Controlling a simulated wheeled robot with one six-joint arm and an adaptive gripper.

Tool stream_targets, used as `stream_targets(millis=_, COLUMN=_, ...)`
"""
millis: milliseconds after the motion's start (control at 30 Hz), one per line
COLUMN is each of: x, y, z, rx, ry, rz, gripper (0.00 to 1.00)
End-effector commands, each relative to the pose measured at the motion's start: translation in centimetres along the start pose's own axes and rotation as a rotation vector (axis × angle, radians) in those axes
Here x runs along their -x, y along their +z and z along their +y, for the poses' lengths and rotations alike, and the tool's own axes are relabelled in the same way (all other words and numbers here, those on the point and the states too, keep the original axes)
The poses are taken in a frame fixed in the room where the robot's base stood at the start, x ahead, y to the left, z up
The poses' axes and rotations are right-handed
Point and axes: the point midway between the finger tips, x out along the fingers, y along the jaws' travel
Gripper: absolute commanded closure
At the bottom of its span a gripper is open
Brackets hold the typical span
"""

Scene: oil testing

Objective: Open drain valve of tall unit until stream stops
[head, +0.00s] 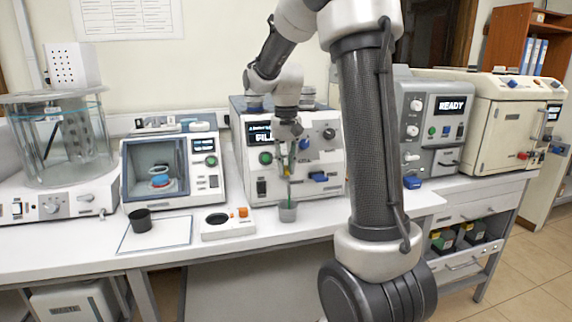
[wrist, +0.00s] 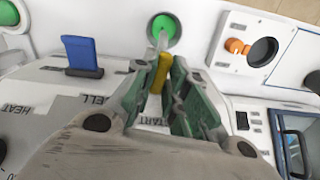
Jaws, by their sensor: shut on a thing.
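The unit with a partly covered display (head: 262,182) stands on the bench behind my gripper (head: 289,158). In the wrist view my gripper (wrist: 165,75) is shut on a yellow valve handle (wrist: 161,74) on its front. A thin green stream (head: 289,190) runs down below my gripper into a small grey cup (head: 288,213). In the wrist view the cup (wrist: 163,45) shows green liquid (wrist: 163,28) inside. My fingers hide part of the handle and the outlet.
A blue lever (wrist: 82,55) sits beside the handle, on the left in the wrist view. A white base with an orange knob (head: 242,212), a black cup (head: 140,220) on a pale mat (head: 175,233) and a boxy tester (head: 205,175) stand to the left.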

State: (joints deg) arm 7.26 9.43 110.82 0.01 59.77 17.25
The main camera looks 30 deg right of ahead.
Motion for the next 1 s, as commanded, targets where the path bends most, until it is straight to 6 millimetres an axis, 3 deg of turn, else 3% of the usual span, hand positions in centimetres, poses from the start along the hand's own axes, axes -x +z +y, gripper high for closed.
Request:
stream_targets(millis=300, x=0.08, y=-0.05, z=-0.01, rx=0.132, ry=0.0, rz=0.002, gripper=1.0)
stream_targets(millis=867, x=0.08, y=-0.07, z=-0.01, rx=0.165, ry=0.0, rz=0.003, gripper=1.0)
stream_targets(millis=900, x=0.09, y=-0.07, z=-0.01, rx=0.165, ry=0.0, rz=0.003, gripper=0.84)
stream_targets(millis=1000, x=0.07, y=-0.06, z=-0.01, rx=0.164, ry=0.0, rz=0.002, gripper=0.66)
